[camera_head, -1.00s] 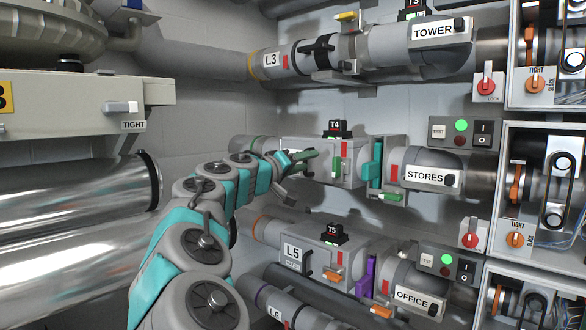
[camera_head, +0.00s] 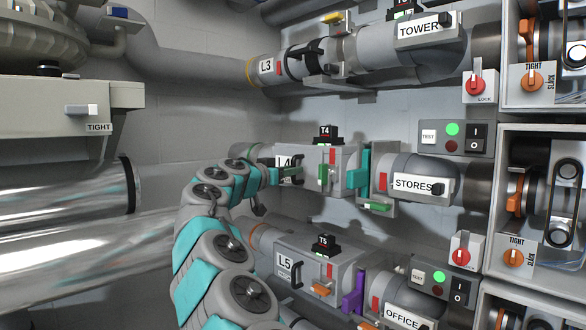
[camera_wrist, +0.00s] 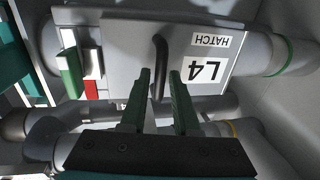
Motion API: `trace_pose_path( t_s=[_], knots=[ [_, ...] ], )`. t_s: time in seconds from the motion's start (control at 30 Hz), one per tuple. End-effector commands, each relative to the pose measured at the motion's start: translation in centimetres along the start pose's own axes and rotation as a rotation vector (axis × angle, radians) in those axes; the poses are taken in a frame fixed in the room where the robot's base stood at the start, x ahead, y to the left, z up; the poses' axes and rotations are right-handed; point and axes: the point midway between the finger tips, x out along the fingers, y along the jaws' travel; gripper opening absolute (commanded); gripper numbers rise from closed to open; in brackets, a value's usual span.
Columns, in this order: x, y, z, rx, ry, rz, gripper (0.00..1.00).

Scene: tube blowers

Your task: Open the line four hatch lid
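The line four hatch lid (camera_wrist: 120,42) shows upside down in the wrist view, with an "L4 HATCH" label and a dark bar handle (camera_wrist: 160,60). It looks closed. In the head view, the L4 box (camera_head: 343,160) is partly hidden behind my arm. My gripper (camera_wrist: 161,76) has two green fingers spread apart, one on each side of the handle in the picture. Whether they touch it cannot be told. In the head view, my gripper (camera_head: 278,172) is at the left end of the L4 box. A green latch (camera_wrist: 70,72) with a red strip sits beside the lid.
The L3 pipe (camera_head: 290,68) runs above, and the L5 box (camera_head: 325,262) with its purple gate (camera_head: 353,288) lies below. A teal gate (camera_head: 364,168) stands right of the L4 box. Pipes (camera_wrist: 205,105) lie close around my fingers. A large machine (camera_head: 60,110) is at the left.

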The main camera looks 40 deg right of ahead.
Motion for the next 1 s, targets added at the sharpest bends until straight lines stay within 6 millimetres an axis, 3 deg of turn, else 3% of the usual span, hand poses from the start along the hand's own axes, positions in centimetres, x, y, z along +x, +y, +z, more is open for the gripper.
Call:
trace_pose_path(
  t_s=[0.2,0.5,0.8,1.0],
  knots=[
    [1.29,0.0,-0.07,0.0,0.001,-0.001,0.3],
    [1.43,0.01,-0.07,0.0,0.002,-0.001,0.3],
    [1.42,0.01,-0.06,0.0,0.002,-0.001,0.0],
    [1.43,0.02,-0.05,0.0,0.001,0.0,0.0]
  ],
)
